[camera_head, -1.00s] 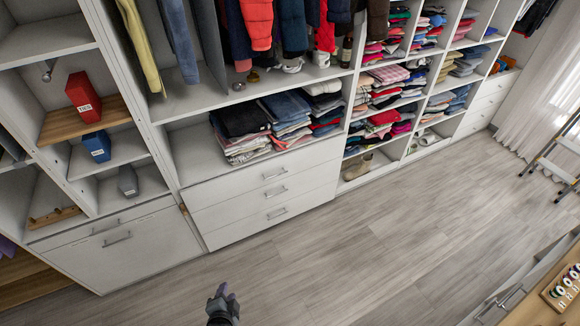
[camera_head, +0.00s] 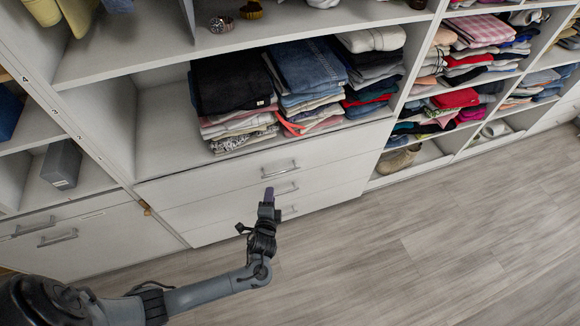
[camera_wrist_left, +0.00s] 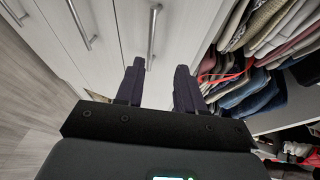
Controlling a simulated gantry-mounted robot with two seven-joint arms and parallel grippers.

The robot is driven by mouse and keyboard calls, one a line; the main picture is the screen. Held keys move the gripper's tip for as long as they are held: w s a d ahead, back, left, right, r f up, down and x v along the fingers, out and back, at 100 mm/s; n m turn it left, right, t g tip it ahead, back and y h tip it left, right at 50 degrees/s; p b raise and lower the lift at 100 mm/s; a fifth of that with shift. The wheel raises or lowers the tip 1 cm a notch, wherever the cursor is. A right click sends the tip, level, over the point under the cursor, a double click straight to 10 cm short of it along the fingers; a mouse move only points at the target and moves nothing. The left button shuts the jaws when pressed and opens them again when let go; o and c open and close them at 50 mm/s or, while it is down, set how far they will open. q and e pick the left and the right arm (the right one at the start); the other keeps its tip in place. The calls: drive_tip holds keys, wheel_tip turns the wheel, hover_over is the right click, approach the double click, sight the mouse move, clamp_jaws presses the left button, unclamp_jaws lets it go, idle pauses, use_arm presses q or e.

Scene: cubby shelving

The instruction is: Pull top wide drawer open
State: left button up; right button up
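The top wide drawer (camera_head: 240,176) is a white front below the folded clothes, flush with the drawers under it. Its metal bar handle (camera_head: 280,170) is near the front's middle; it also shows in the left wrist view (camera_wrist_left: 153,32). My left gripper (camera_head: 268,192) is in front of the drawers, just below the top handle in the head view. In the left wrist view its two dark fingers (camera_wrist_left: 158,80) are apart with nothing between them, and the handle lies ahead of the gap, not between the tips. My right gripper is not in view.
Two more drawers with bar handles (camera_head: 288,188) are stacked below. A wider low cabinet front (camera_head: 85,240) stands to the left. The wooden floor (camera_head: 400,255) at right is clear.

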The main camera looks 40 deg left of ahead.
use_arm(q)
drive_tip(key=d+f+b+x, duration=0.1)
drive_tip(key=d+b+x, duration=0.1)
drive_tip(key=b+x, duration=0.7)
drive_tip(key=shift+w+a+f+t+b, duration=0.35)
drive_tip(key=shift+w+a+f, duration=0.7)
drive_tip(key=shift+w, duration=1.2)
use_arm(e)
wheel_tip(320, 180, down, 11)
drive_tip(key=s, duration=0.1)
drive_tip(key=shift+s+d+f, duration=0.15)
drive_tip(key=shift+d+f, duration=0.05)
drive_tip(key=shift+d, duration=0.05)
use_arm(q)
drive_tip(key=shift+a+r, duration=0.2)
clamp_jaws()
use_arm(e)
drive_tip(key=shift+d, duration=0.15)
